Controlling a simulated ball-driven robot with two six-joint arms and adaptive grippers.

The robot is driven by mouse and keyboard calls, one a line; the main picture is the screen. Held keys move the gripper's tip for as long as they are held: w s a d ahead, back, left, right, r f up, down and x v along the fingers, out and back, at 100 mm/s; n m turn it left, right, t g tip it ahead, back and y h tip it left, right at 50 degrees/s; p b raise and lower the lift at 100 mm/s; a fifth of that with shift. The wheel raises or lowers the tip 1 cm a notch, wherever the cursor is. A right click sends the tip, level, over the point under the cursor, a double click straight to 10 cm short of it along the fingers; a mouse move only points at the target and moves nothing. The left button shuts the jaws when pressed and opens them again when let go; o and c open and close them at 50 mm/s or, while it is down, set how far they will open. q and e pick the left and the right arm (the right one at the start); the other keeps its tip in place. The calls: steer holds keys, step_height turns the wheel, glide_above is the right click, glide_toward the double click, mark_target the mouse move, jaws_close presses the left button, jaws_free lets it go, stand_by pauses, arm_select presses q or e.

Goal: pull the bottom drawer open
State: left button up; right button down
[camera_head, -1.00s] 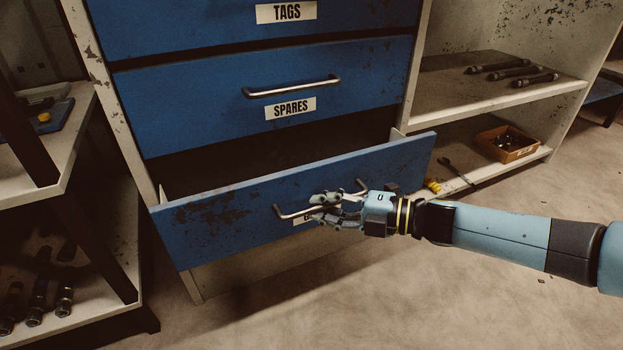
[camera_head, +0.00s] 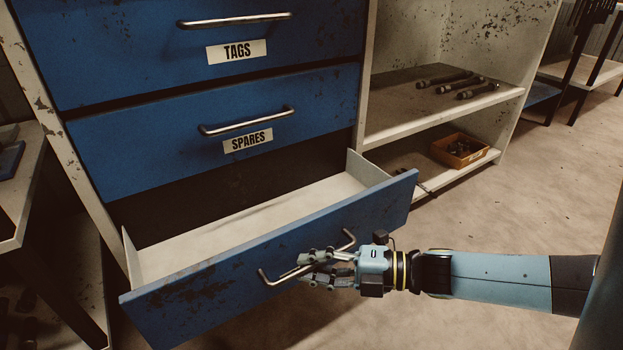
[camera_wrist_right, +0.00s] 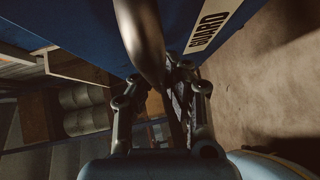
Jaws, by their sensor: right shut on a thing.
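The bottom drawer (camera_head: 200,290) is blue with worn patches and stands well out from the cabinet. Its pale inside shows and looks empty where I can see it. My right gripper (camera_head: 312,268) is shut on the drawer's metal bar handle (camera_head: 348,238), with its fingers around the bar near the middle. In the right wrist view the handle (camera_wrist_right: 142,40) runs down between the fingers, next to a label reading "GUARD" (camera_wrist_right: 207,27) on the drawer front. In the head view the gripper hides that label. My left gripper is not in view.
The "SPARES" drawer (camera_head: 180,150) and "TAGS" drawer (camera_head: 130,45) above are shut. Open shelves to the right hold dark tools (camera_head: 458,84) and an orange bin (camera_head: 459,150). A pale bench (camera_head: 20,200) stands close at left. Floor (camera_head: 500,220) at right is clear.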

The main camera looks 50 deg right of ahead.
steer(key=c, duration=1.4)
jaws_free()
steer(key=shift+r, duration=0.15)
steer(key=shift+s+d, duration=0.1)
steer(key=v, duration=1.1)
steer(key=shift+s+d, duration=0.25)
steer(key=shift+s, duration=0.05)
